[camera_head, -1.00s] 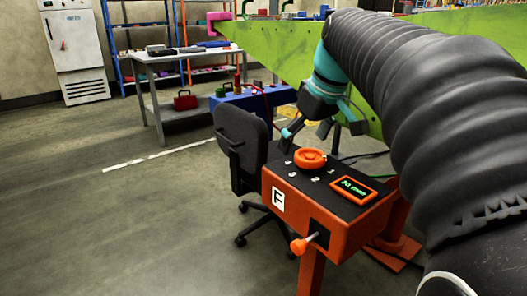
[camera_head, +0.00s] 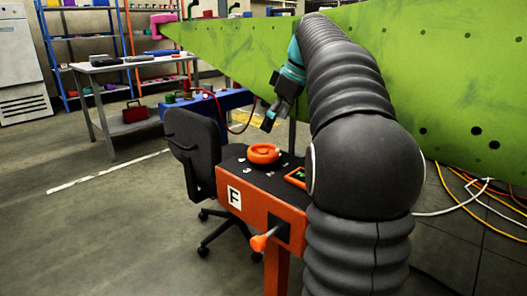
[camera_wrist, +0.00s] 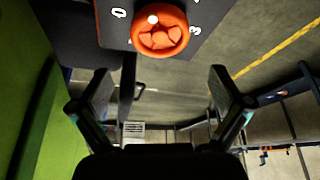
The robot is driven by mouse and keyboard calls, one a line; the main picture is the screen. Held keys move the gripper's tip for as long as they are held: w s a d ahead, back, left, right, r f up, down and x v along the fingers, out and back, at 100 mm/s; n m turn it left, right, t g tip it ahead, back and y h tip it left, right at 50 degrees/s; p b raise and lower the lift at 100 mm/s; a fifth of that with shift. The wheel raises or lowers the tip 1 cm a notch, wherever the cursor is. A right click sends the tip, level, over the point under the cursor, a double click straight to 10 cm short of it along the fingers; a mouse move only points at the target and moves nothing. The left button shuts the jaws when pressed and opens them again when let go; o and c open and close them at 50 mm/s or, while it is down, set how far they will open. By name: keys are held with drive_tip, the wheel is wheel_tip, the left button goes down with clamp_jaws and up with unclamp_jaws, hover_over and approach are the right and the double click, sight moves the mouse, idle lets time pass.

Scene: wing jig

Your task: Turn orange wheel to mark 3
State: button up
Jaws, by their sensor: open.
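The orange wheel (camera_head: 264,153) lies on the dark top of an orange box-shaped stand marked F (camera_head: 262,206). White digits are printed around it. In the wrist view the wheel (camera_wrist: 160,34) shows at the top with a pale dot on its upper left side. The digit 0 (camera_wrist: 118,13) is at its left and the digit 3 (camera_wrist: 194,30) at its right. My gripper (camera_head: 269,120) is above the wheel and apart from it. In the wrist view my gripper (camera_wrist: 160,80) is open and empty, its fingers wide apart below the wheel.
An orange-framed display (camera_head: 295,177) beside the wheel is partly hidden by my arm. An orange-knobbed lever (camera_head: 262,241) sticks out of the stand's front. A black office chair (camera_head: 195,150) stands close at left. A green wing panel (camera_head: 440,80) rises behind. Floor at left is clear.

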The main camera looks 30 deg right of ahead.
sight(262, 149)
drive_tip(key=b+x, duration=0.2)
drive_tip(key=x, duration=0.6)
drive_tip(key=shift+w+f, duration=0.1)
drive_tip(key=shift+f, duration=0.05)
drive_tip(key=shift+c, duration=0.3)
drive_tip(key=c, duration=0.8)
drive_tip(key=shift+c, duration=0.2)
drive_tip(key=shift+m, duration=0.4)
